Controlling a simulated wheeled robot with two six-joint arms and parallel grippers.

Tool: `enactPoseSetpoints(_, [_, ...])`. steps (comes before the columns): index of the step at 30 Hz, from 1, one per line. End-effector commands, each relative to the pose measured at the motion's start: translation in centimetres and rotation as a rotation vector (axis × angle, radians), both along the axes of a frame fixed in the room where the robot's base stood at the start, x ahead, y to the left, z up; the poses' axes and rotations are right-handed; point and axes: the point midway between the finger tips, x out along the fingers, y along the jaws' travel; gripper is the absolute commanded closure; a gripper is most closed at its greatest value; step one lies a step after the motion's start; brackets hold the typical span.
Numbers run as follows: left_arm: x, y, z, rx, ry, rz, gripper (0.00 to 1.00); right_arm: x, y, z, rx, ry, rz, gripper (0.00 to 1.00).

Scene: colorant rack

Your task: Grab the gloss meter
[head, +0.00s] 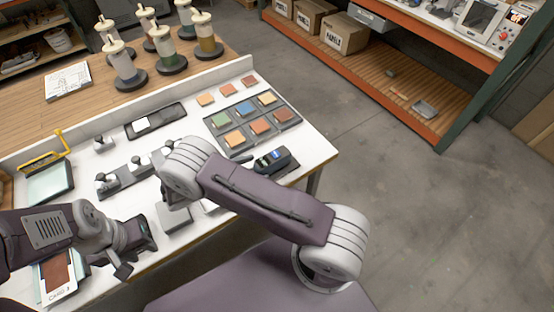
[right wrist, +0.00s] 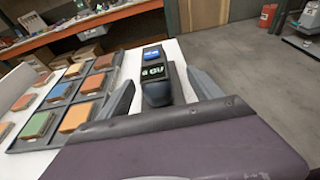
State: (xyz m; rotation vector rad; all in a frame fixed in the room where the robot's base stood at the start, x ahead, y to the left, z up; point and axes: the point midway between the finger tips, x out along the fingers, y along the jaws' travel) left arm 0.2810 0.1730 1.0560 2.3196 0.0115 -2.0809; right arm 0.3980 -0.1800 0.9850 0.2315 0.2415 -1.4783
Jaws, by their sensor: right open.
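The gloss meter (head: 271,160) is a small dark handheld device with a blue top panel and a lit display. It sits near the right front edge of the white table, beside the sample tray. In the right wrist view the gloss meter (right wrist: 154,88) appears between the two fingers of my right gripper (right wrist: 161,92), which is open; contact cannot be made out.
A dark sample tray (head: 226,148) with coloured tiles lies beside the meter. Small dark-knobbed items, a black tray (head: 156,120) and a card (head: 56,275) share the white table. Shelving with cardboard boxes (head: 344,33) stands across open floor.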

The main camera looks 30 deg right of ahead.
Motion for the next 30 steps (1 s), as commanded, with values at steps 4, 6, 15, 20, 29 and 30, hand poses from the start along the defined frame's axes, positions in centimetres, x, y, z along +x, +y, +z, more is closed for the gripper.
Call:
enactPoseSetpoints(4, [0.0,0.0,0.9,0.000,0.000,0.000,0.64,0.0,-1.5,-0.1,-0.001,0.003,-0.004,0.25])
enactPoseSetpoints(6, [0.0,0.0,1.5,0.000,0.000,0.000,0.64,0.1,-2.6,-0.4,-0.001,0.004,-0.005,0.25])
enactPoseSetpoints(15, [0.0,0.0,3.4,0.000,0.000,0.000,0.64,0.7,-5.8,-1.3,-0.001,0.003,-0.005,0.25])
enactPoseSetpoints(20, [0.0,0.0,4.2,0.000,0.000,0.000,0.64,1.1,-8.1,-2.3,-0.001,0.002,-0.004,0.25])
enactPoseSetpoints(29, [0.0,0.0,4.1,0.000,0.000,0.000,0.64,1.2,-8.6,-2.8,0.001,0.000,-0.001,0.34])
enactPoseSetpoints(30, [0.0,0.0,4.1,0.000,0.000,0.000,0.64,1.2,-8.6,-2.8,0.001,0.000,-0.001,0.45])
